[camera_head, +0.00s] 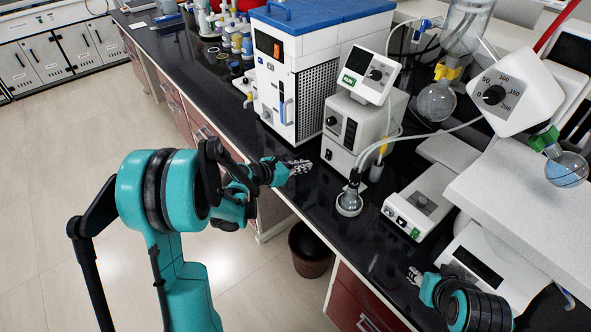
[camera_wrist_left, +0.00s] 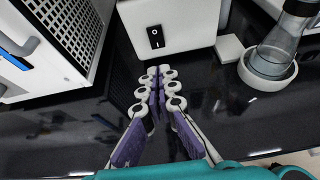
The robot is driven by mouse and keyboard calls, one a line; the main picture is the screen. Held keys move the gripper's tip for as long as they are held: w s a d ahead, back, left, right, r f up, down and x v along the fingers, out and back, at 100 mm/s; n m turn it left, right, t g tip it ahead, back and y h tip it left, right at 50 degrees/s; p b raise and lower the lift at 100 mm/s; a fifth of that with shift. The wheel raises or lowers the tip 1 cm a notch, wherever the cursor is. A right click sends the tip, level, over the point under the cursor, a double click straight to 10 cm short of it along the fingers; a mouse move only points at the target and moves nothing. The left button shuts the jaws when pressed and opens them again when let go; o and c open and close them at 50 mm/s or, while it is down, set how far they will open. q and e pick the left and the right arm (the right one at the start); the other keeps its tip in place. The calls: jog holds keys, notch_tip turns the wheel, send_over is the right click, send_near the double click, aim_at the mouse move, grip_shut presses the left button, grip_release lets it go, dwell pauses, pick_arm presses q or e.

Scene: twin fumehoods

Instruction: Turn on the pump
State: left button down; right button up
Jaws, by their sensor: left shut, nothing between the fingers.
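The pump (camera_head: 345,139) looks to be the white box with a knob and dark panel, under a small control unit. In the left wrist view its lower front (camera_wrist_left: 178,18) shows a black rocker switch (camera_wrist_left: 155,37) marked I and O. That switch also shows low on the box in the head view (camera_head: 328,155). My left gripper (camera_head: 306,166) is shut and empty. In the left wrist view its fingertips (camera_wrist_left: 158,72) point at the box just below the switch, seemingly apart from it. My right gripper (camera_head: 413,275) is small at lower right; its jaws are unclear.
A tall white unit with a blue top (camera_head: 298,62) stands left of the pump. A glass flask (camera_head: 349,203) in a white holder (camera_wrist_left: 268,68) stands to the right. A white hotplate-like device (camera_head: 417,202) is further right. The dark bench (camera_head: 285,190) is clear before the pump.

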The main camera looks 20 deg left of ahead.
aim_at(328, 155)
pick_arm(q)
jog(key=x, duration=0.2)
jog(key=b+x, duration=0.1)
jog(key=x, duration=0.3)
jog(key=shift+w+d+r, duration=0.1)
jog(key=shift+w+r, duration=0.1)
jog(key=shift+r, duration=0.05)
jog(key=shift+w+d, duration=0.3)
jog(key=shift+w, duration=0.2)
jog(key=shift+w+d+f+b, duration=0.2)
jog(key=shift+w+b, duration=0.05)
jog(key=shift+b, duration=0.35)
jog(key=shift+r, duration=0.2)
jog(key=shift+r+p, duration=0.6)
jog(key=shift+r, duration=0.15)
